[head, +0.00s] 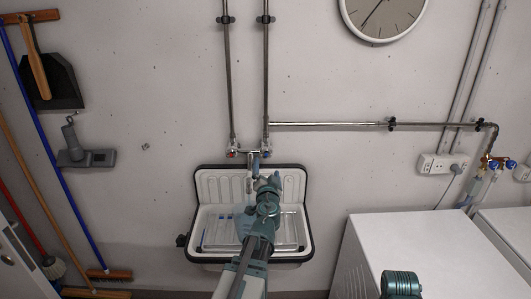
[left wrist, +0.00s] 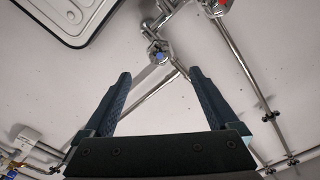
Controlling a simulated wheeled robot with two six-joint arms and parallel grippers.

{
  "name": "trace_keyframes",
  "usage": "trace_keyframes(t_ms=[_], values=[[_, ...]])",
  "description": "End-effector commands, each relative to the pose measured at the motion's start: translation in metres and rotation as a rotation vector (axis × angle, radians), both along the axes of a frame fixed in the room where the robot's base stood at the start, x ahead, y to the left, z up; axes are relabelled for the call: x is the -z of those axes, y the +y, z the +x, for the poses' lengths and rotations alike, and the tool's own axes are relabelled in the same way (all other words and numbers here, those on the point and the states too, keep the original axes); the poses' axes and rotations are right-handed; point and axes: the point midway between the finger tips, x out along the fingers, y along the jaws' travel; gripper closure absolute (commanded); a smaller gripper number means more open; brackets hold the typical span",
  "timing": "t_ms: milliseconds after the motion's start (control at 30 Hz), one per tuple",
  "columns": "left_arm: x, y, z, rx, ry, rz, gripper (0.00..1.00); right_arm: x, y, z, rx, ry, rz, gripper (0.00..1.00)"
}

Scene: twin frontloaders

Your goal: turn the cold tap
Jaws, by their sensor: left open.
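The cold tap (head: 266,153), with a blue mark, is on the wall at the right of the mixer above the sink. The hot tap (head: 232,153), with a red mark, is at its left. In the left wrist view the cold tap's blue cap (left wrist: 159,57) shows just beyond and between my fingertips, with no contact visible. My left gripper (left wrist: 161,76) is open and empty. In the head view my left gripper (head: 259,179) is over the sink, just below the taps, its fingers partly hidden by my arm.
The sink (head: 301,235) has a black rim and lies under my left arm. Metal pipes (head: 330,124) run along the wall above. White machines (head: 420,240) stand at the right. Brooms (head: 60,180) hang at the left. The red-marked tap also shows in the left wrist view (left wrist: 217,6).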

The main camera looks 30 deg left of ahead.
Motion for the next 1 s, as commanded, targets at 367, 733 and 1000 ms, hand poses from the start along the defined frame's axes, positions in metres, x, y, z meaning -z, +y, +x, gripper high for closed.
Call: trace_keyframes(t_ms=[367, 733, 1000], values=[[-0.001, 0.005, 0.008, 0.0, -0.299, -0.487, 0.06, -0.001, 0.0, 0.0, 0.0, 0.0, 0.0, 0.5], [-0.001, 0.007, 0.013, 0.0, -0.321, -0.522, 0.06, 0.0, 0.0, 0.0, 0.0, 0.0, 0.0, 0.5], [-0.001, 0.023, 0.04, 0.001, -0.319, -0.521, 0.06, 0.0, 0.0, 0.0, 0.0, 0.0, 0.0, 0.5]])
